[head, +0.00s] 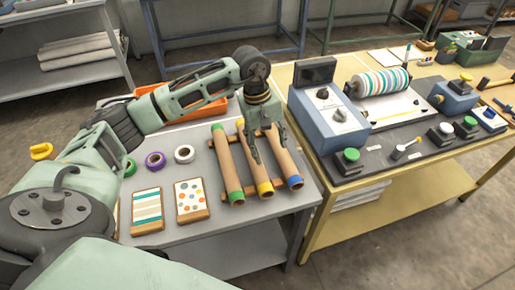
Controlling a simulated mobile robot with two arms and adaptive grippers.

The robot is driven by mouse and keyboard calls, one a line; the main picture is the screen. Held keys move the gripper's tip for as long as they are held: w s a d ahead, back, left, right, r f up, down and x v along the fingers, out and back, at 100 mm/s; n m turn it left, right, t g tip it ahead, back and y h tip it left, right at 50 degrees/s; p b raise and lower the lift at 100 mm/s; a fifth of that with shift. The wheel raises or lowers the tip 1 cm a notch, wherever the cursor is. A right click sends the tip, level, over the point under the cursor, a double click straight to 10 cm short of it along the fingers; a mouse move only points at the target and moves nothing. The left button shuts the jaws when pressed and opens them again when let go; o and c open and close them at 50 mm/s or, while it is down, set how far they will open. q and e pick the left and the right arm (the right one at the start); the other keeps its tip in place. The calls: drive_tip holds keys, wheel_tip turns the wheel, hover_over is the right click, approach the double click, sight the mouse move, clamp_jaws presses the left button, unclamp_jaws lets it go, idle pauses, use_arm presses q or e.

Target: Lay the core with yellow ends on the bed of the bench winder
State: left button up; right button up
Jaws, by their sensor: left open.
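The core with yellow ends (259,170) lies in the middle of a low wooden rack on the grey table. A core with green ends (228,165) lies to its left and one with a blue end (287,160) to its right. My left gripper (268,150) points down over the yellow-ended core with its fingers spread. Its fingers and wrist hide part of that core; I cannot tell whether they touch it. On the yellow bench, a blue control box stands beside a striped roll (382,82) and a pale flat bed (395,108), apparently the bench winder. My right gripper is out of view.
Two patterned cards (147,211) and several tape rolls (184,153) lie left of the rack. An orange tray (190,108) is behind my left arm.

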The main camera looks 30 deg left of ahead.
use_arm(q)
drive_tip(key=a, duration=0.1)
drive_tip(key=a+y, duration=0.1)
drive_tip(key=a, duration=0.1)
drive_tip(key=a+r+y, duration=0.1)
drive_tip(key=a, duration=0.1)
drive_tip(key=shift+a+g, duration=0.25)
drive_tip(key=shift+g, duration=0.05)
drive_tip(key=shift+a+f, duration=0.2)
drive_tip(key=shift+a, duration=0.1)
drive_tip(key=f+p, duration=0.1)
drive_tip(key=f, duration=0.3)
drive_tip(key=f+p, duration=0.1)
drive_tip(key=f, duration=0.1)
drive_tip(key=shift+w+d+f+p, duration=0.1)
drive_tip(key=shift+d+f+p, duration=0.1)
drive_tip(key=shift+d+p, duration=0.15)
drive_tip(key=shift+f, duration=0.3)
drive_tip(key=shift+c, duration=0.2)
drive_tip(key=c, duration=1.3)
drive_tip(key=shift+r, duration=0.1)
drive_tip(key=shift+c, duration=0.2)
